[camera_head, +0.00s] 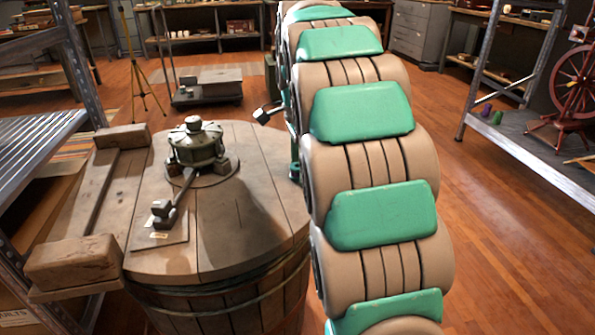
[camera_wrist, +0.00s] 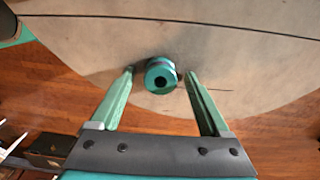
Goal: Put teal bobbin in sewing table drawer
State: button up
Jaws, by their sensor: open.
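The teal bobbin (camera_wrist: 160,76) shows end-on in the wrist view, with a dark central hole. It appears to be on a pale wooden surface (camera_wrist: 235,60) with a curved edge. My gripper (camera_wrist: 160,80) is open, with one green finger on each side of the bobbin and small gaps between. I cannot pick out the sewing table drawer in either view.
A wooden barrel-shaped tub (camera_head: 240,225) with a metal mechanism (camera_head: 195,145) on its lid stands left of my arm. A metal shelf (camera_head: 40,145) is at far left. A spinning wheel (camera_head: 575,85) stands on a shelf at right. Wooden floor (camera_head: 500,240) is clear at right.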

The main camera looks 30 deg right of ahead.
jog(key=shift+c, duration=0.2)
grip_shut()
dwell(0.3)
